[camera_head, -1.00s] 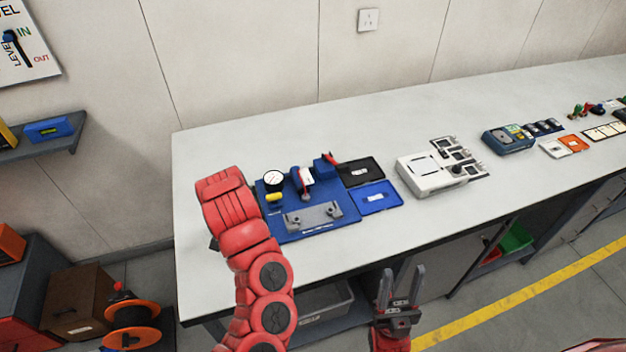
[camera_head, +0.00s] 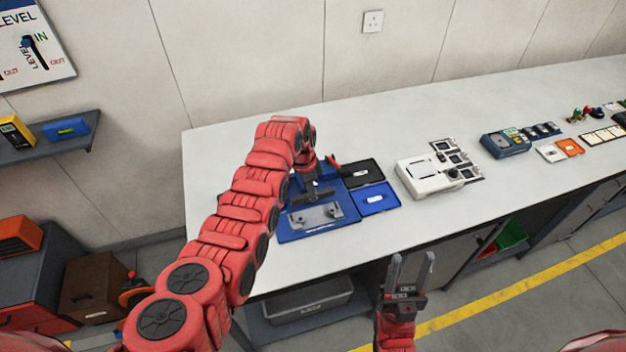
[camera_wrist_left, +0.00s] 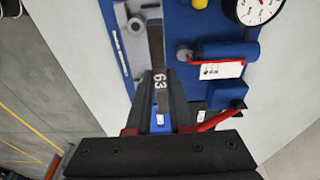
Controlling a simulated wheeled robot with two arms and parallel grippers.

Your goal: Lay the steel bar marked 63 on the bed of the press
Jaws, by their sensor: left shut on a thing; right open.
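The steel bar marked 63 (camera_wrist_left: 157,52) is in the jaws of my left gripper (camera_wrist_left: 160,98); its number faces the left wrist camera. In the head view, my left gripper (camera_head: 312,188) is over the blue press, with the dark bar (camera_head: 324,192) just behind the grey bed (camera_head: 318,217). In the left wrist view the bed (camera_wrist_left: 128,50) lies left of the bar, with a round post on it. I cannot tell whether bar and bed touch. My right gripper (camera_head: 408,275) is open and empty in front of the bench.
The press has a red lever (camera_wrist_left: 218,121), a dial gauge (camera_wrist_left: 256,10) and a blue cylinder with a white tag. A black tray (camera_head: 374,168) and a blue tray (camera_head: 389,206) lie to its right. A white device (camera_head: 425,172) stands further right. Front bench surface is clear.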

